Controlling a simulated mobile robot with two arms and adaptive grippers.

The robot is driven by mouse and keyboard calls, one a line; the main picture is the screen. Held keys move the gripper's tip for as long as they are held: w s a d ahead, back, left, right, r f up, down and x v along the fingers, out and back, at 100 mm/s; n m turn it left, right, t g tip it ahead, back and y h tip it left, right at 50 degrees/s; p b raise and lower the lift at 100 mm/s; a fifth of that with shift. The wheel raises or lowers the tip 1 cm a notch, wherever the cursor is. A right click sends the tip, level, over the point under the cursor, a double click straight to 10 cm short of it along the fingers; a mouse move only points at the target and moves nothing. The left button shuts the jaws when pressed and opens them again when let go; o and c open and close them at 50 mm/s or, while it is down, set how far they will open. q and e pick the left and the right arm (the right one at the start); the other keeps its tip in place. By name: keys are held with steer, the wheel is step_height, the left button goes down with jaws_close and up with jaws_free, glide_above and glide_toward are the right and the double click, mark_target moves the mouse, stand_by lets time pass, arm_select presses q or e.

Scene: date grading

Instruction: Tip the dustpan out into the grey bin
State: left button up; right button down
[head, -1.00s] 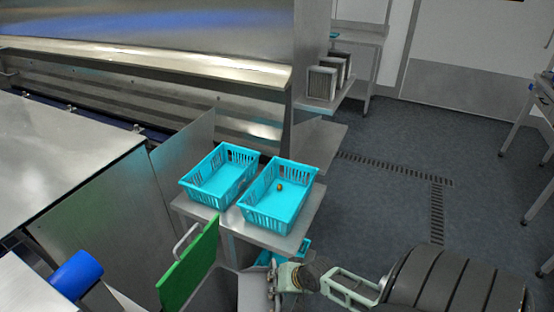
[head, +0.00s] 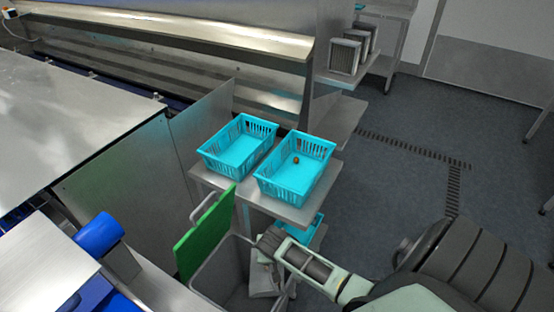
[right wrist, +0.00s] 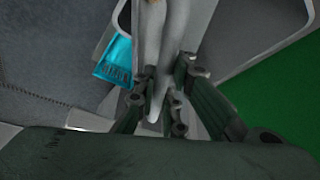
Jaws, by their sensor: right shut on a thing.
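The grey bin (head: 212,272) stands at the bottom centre of the head view, open at the top, with its green lid (head: 205,235) raised on the left side. The lid also shows in the right wrist view (right wrist: 285,110). My right gripper (head: 264,257) is over the bin's right part. It is shut on the light grey handle of the dustpan (right wrist: 158,92). In the head view the dustpan (head: 264,280) is a pale shape below the gripper, partly hidden by it. I cannot tell its exact tilt or what lies in it. My left gripper is not in view.
Two turquoise crates (head: 203,157) (head: 327,177) stand on a steel stand behind the bin; the right one holds a small brown date (head: 296,160). Another turquoise crate (head: 312,232) sits lower. A steel table (head: 60,110) is at left. Floor at right is open.

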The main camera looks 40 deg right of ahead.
steer(key=shift+w+a+r+h+b, duration=0.1)
steer(key=shift+w+a+h+b, duration=0.3)
steer(key=shift+w+a, duration=0.15)
steer(key=w+a+n+g+h+b, duration=0.1)
steer(key=w+a+g+h+b, duration=0.3)
steer(key=w+a+b, duration=0.1)
steer(key=shift+a+b, duration=0.3)
steer(key=shift+b, duration=0.6)
stand_by(0.8)
